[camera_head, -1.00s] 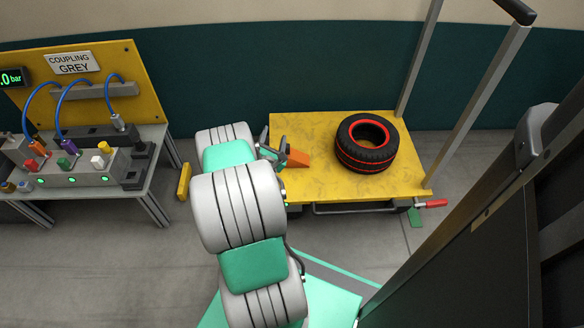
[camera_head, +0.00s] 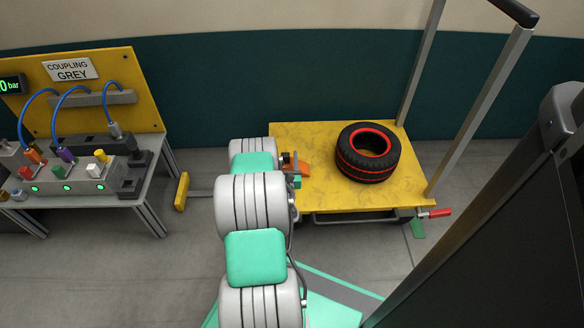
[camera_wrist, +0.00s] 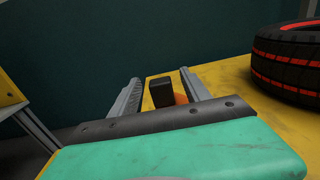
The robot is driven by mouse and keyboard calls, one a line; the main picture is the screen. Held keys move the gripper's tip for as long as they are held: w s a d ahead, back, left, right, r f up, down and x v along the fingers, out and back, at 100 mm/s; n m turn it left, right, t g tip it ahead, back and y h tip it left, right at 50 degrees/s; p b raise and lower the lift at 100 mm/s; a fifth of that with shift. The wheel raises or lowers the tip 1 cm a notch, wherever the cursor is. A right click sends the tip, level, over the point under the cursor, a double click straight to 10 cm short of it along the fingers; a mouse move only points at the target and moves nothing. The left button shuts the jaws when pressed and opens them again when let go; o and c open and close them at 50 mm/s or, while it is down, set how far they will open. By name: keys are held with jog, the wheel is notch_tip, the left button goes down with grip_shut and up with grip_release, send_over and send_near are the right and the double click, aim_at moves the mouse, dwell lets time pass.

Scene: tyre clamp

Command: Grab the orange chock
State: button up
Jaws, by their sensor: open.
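The orange chock (camera_head: 304,170) lies on the left part of the yellow cart top, partly hidden by my arm in the head view. My gripper (camera_wrist: 159,78) is open, with one finger to each side of the dark block in that view. I cannot tell whether the block is fully between the fingers or beyond them. In the head view my arm mostly hides the gripper.
A black tyre with red stripes (camera_head: 367,153) lies on the yellow cart (camera_head: 325,197), right of the chock. A grey post and handle stand at the cart's right. A coupling bench (camera_head: 70,184) stands at the left. Cart top between chock and tyre is clear.

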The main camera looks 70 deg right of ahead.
jog(key=shift+w+d, duration=0.3)
jog(key=shift+d, duration=0.35)
grip_shut()
jog(key=shift+r, duration=0.1)
dwell(1.0)
